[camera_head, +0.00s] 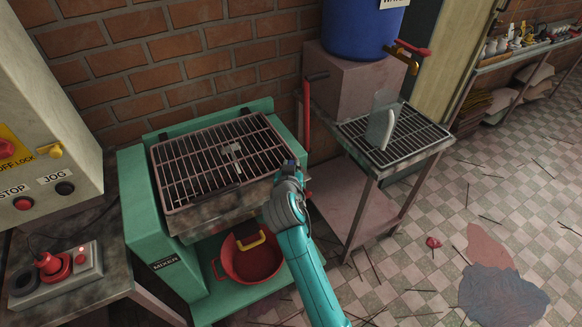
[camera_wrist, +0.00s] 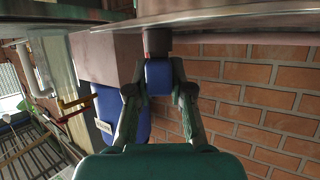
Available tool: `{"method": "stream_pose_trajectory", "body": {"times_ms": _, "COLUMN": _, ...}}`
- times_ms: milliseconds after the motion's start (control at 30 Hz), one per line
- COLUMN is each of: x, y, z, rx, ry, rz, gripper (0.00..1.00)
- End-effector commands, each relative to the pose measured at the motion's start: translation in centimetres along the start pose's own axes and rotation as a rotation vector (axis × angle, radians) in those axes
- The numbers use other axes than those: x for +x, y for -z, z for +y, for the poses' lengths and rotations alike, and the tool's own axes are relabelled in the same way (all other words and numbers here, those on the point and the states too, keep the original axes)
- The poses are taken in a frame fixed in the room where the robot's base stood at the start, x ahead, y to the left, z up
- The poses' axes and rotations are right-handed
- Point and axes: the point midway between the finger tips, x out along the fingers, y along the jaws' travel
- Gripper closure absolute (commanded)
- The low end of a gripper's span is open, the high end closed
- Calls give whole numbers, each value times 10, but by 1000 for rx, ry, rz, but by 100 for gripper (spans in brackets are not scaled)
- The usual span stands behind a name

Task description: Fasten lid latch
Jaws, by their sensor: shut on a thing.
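The teal mixer (camera_head: 137,187) stands against the brick wall. Its barred lid (camera_head: 190,160) lies flat over the top. My gripper (camera_head: 291,170) is at the mixer's right front corner, and my arm comes up from below. In the wrist view, my gripper (camera_wrist: 159,88) is shut on a blue block, seemingly the latch handle (camera_wrist: 158,74). The block joins a brownish piece (camera_wrist: 157,42) under a metal edge. My arm hides most of the latch in the head view, so I cannot tell whether it is fastened.
A metal stand with a drain grate (camera_head: 415,140) and a blue barrel (camera_head: 355,30) are to the right. A red pot (camera_head: 235,270) sits on the mixer's lower shelf. The control box (camera_head: 50,110) and a switch pedestal (camera_head: 50,268) are at left. The tiled floor at right is mostly open.

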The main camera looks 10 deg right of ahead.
Motion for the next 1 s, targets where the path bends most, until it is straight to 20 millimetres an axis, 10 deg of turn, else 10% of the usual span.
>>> {"method": "stream_pose_trajectory", "body": {"times_ms": 1000, "x": 0, "y": 1, "z": 0, "rx": -217, "ry": 524, "rz": 1, "gripper": 100}}
